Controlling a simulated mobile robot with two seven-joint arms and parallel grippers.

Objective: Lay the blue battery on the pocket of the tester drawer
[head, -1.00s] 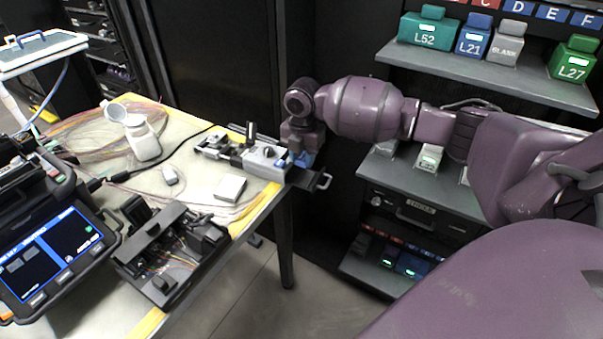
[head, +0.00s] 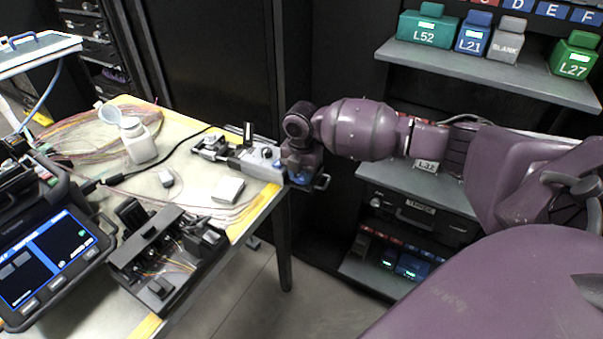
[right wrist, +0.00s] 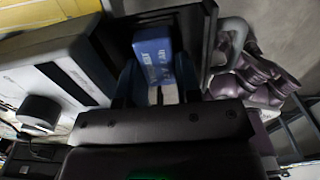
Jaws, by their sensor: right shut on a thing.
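The blue battery (right wrist: 153,55) is between the fingers of my right gripper (right wrist: 157,78) in the right wrist view. My right gripper (head: 300,177) is shut on it, pointing down over the tester drawer. Only a bit of blue (head: 302,180) shows under the gripper in the head view. The black tester drawer (head: 322,183) sticks out from the right end of the grey tester (head: 262,161). The drawer's dark edge (right wrist: 211,32) shows beside the battery. The pocket is mostly hidden, so I cannot tell whether the battery touches it. My left gripper is not in view.
The table holds a white bottle (head: 138,142), a small white box (head: 228,190), a black splicing tray (head: 165,255) and a device with a screen (head: 45,255). Shelves with labelled boxes (head: 430,27) stand at the right. The drawer overhangs the table's edge.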

